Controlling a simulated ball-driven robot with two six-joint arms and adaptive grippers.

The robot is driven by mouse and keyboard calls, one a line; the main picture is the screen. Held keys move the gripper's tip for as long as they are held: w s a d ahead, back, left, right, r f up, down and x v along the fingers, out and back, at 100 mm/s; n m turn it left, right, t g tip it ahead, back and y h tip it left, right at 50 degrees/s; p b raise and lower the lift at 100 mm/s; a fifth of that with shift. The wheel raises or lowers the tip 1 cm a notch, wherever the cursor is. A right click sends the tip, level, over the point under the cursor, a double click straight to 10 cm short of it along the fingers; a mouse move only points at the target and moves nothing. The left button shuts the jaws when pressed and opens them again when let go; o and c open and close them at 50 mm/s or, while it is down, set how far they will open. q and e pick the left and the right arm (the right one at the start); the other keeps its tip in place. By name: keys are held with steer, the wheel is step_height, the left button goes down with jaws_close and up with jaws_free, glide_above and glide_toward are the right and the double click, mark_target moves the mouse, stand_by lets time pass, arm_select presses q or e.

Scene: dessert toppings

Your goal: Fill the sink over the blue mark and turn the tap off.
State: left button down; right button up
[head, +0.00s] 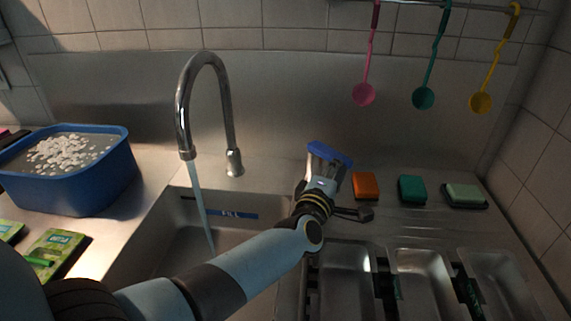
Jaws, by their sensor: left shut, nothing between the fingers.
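The curved chrome tap (184,110) stands behind the sink, and a stream of water (200,205) runs from its spout into the sink. The sink (150,245) is steel; my left arm covers its lower right part. A blue mark with the word FILL (232,214) is on the sink's back wall and is bare to view. I cannot make out the water level. My left gripper (324,167) is shut right of the tap, behind the sink. A blue piece (330,152) shows at its tip; I cannot tell what it belongs to. My right gripper is not in view.
A blue tub (75,190) with white bits on top stands at the left. Orange (365,185), green (411,188) and pale green (464,194) blocks line the back right. Steel trays (420,265) sit front right. Pink, teal and yellow ladles hang above.

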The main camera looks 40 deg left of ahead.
arm_select(q)
steer(key=shift+w+d, duration=0.35)
steer(key=shift+w, duration=0.35)
steer(key=shift+s, duration=0.1)
